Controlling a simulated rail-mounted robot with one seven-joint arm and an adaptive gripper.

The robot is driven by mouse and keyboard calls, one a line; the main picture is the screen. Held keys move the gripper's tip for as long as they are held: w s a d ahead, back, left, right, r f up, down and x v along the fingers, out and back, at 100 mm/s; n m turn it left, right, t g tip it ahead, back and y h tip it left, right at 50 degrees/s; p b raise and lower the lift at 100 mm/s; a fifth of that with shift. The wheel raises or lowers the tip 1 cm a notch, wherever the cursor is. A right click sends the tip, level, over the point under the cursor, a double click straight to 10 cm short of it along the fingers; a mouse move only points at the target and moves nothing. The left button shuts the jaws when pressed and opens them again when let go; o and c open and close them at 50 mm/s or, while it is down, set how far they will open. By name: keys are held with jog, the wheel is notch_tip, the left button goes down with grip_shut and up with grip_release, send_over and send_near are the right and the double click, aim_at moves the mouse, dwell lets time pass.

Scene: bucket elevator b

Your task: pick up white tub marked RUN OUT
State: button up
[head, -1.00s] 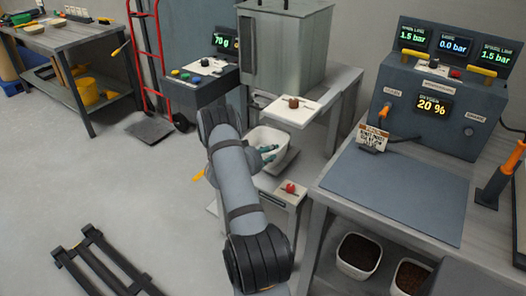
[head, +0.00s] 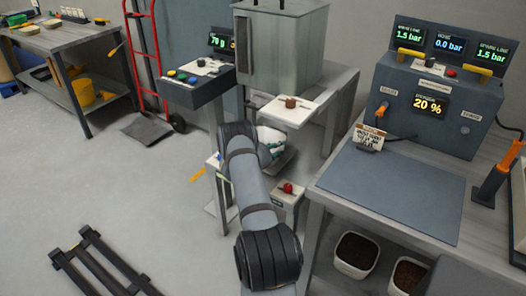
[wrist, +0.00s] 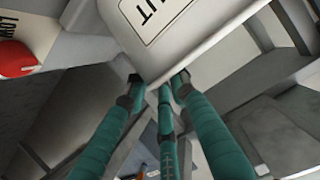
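The white tub (wrist: 185,25) fills the top of the wrist view, close and tilted in the picture. The end of a black-framed label on it reads "UT"; the rest is cut off. My gripper (wrist: 157,80) has teal fingers whose tips stand apart at the tub's lower corner edge. I cannot tell whether they touch it. In the head view, a small part of the white tub (head: 275,149) shows beside my arm, under the grey metal housing. My arm hides most of it and the fingers.
A red knob (head: 288,188) on a pale box sits just below the tub; it also shows in the wrist view (wrist: 14,58). A ledge with a brown piece (head: 291,104) juts out above. The grey bench (head: 385,190) is close on the right. Open floor lies left.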

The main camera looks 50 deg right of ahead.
jog(key=shift+c, duration=1)
jog(key=c, duration=0.4)
jog(key=shift+r, duration=0.1)
grip_shut()
